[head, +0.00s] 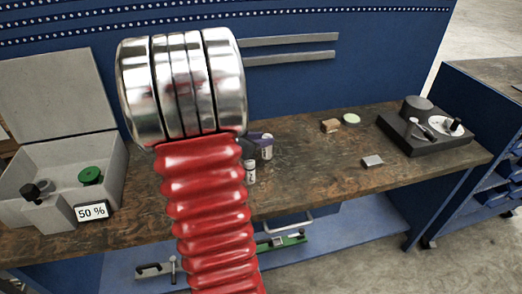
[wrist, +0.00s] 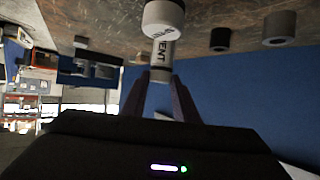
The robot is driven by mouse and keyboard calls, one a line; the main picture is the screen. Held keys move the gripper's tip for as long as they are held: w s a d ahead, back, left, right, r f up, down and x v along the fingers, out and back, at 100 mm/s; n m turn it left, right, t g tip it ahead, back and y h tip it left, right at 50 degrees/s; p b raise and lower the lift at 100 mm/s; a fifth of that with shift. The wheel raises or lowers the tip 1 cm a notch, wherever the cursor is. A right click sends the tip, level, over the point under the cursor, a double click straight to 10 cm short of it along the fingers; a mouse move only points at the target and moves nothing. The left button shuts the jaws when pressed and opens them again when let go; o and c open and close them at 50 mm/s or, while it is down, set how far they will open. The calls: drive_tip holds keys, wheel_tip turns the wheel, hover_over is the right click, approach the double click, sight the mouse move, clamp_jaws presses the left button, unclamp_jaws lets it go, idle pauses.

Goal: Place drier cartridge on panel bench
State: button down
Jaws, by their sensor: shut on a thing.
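In the wrist view my gripper (wrist: 166,88) has its two purplish fingers closed on a white bottle-like cylinder (wrist: 163,48), whose label partly reads "VENT". In the head view my red arm hides most of the gripper (head: 252,142), and a small white labelled cylinder (head: 267,150) shows beside it. Another small white cylinder (head: 250,172) shows just below. None of these labels reads as a drier cartridge. The panel bench (head: 310,185) has a worn brown top.
The grey case (head: 50,160) has its lid up and a "50 %" display. The front middle bench is clear.

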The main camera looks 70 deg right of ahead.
drive_tip(key=shift+f, duration=1.9)
drive_tip(key=shift+f, duration=0.1)
drive_tip(key=c, duration=1.4)
unclamp_jaws()
drive_tip(key=v, duration=1.2)
